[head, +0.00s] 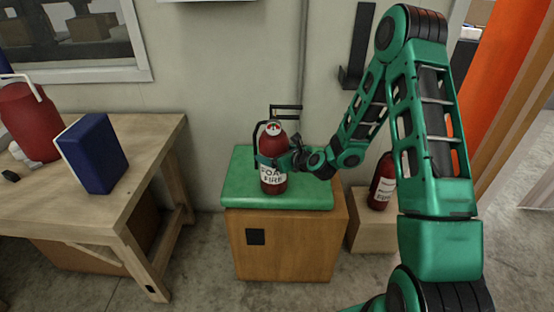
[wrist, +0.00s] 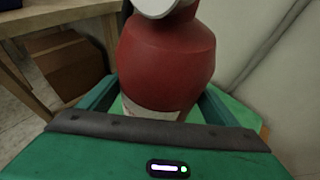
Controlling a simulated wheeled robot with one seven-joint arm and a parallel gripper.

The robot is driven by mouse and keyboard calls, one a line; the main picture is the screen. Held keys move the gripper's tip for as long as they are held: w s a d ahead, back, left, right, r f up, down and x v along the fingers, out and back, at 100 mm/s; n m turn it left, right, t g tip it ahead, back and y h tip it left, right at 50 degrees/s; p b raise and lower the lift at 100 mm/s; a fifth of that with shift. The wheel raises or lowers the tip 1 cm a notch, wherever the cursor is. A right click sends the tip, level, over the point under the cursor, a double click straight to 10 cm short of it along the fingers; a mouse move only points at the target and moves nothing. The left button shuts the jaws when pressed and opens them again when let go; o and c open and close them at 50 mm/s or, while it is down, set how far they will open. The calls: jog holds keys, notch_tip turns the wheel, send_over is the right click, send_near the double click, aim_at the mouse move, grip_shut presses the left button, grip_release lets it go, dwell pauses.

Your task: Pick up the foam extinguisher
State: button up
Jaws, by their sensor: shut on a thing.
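The foam extinguisher (head: 273,172) is a red bottle with a white label reading "FOAM FIRE". It is upright on or just above the green top (head: 235,187) of a wooden cabinet; I cannot tell whether its base touches. My gripper (head: 272,161) comes from the right and is shut on its body. In the wrist view the red extinguisher body (wrist: 165,60) stands between the two green fingers, with part of the white label showing low down. Its base is hidden in that view.
A second red extinguisher (head: 381,182) stands on a low wooden box (head: 371,235) behind my arm. At left, a wooden table (head: 75,215) holds a blue box (head: 93,153) and a larger red container (head: 30,120). The wall is close behind the cabinet.

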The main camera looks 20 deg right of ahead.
jog(key=shift+w+r, duration=0.1)
jog(key=shift+r, duration=0.2)
